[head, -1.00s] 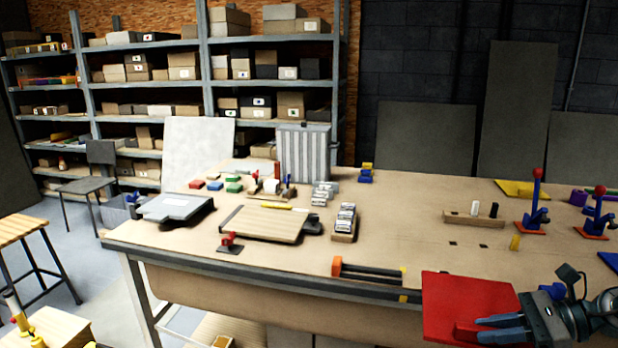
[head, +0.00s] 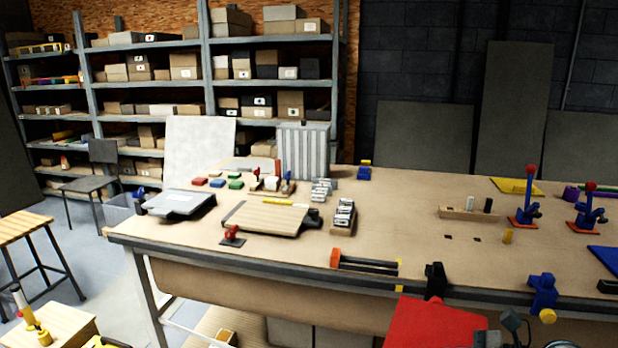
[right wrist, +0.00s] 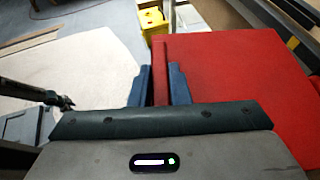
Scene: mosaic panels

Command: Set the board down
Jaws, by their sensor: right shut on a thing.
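The red board (head: 432,324) is at the bottom right of the head view, in front of the workbench's near edge and cut off by the frame. In the right wrist view the red board (right wrist: 235,80) fills the right side. My right gripper (right wrist: 161,85) is shut on the board's red edge piece, with a blue finger on each side. In the head view only a little of my right gripper shows at the bottom edge. My left gripper is not in clear view.
The workbench (head: 400,225) has a bare stretch in its middle. A black clamp (head: 435,280) and a blue clamp (head: 543,292) sit at its near edge. An orange-ended bar clamp (head: 365,264) lies left of them. A wooden board (head: 265,218) lies farther left.

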